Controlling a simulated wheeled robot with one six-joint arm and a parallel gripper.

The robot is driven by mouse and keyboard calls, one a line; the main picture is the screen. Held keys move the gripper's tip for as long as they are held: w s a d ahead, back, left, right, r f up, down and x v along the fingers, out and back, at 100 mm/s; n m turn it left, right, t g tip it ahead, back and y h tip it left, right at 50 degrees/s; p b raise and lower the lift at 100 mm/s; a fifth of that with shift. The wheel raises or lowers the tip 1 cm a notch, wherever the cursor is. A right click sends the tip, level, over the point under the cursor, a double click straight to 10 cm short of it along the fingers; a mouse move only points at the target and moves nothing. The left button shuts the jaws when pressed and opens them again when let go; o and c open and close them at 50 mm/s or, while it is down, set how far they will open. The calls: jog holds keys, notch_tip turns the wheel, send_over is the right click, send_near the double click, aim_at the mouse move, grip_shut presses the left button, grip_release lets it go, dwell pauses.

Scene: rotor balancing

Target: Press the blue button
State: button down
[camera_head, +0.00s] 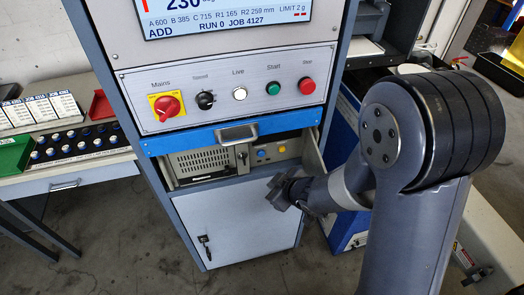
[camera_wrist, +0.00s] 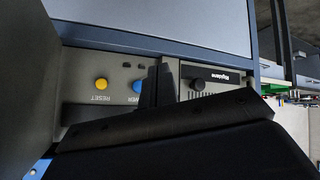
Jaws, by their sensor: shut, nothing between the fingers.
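The blue button (camera_head: 262,153) is on a grey panel inside the recess of the cabinet, under the blue bar. It also shows in the wrist view (camera_wrist: 137,86), beside the fingers, with its label partly covered. A yellow button (camera_head: 282,149) sits just right of it in the head view; in the wrist view the yellow button (camera_wrist: 101,84) is labelled RESET. My gripper (camera_head: 278,190) is in front of the cabinet, lower than the buttons in the head view. Its fingers (camera_wrist: 158,84) are shut and empty. Contact with the panel is not visible.
A blue bar with a handle (camera_head: 237,133) spans above the recess. Above it are the Mains switch (camera_head: 167,106), a black knob (camera_head: 205,100), and white, green and red buttons. A white cabinet door (camera_head: 233,218) lies below. A bench (camera_head: 75,175) with small parts stands left.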

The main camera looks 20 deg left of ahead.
aim_at(261, 153)
jog(key=shift+w+a, duration=0.1)
jog(key=w+a+p, duration=0.4)
jog(key=w, duration=0.3)
jog(key=shift+w+a, duration=0.15)
jog(key=shift+a, duration=0.1)
dwell(2.1)
jog(key=shift+w+a+p, duration=0.2)
jog(key=shift+w+p, duration=0.15)
jog(key=shift+p, duration=0.1)
jog(key=shift+w+a+p, duration=0.2)
jog(key=shift+w+p, duration=0.15)
dwell(0.5)
jog(key=shift+s+d+b, duration=0.45)
jog(key=shift+s+b, duration=0.05)
jog(key=shift+s, duration=0.2)
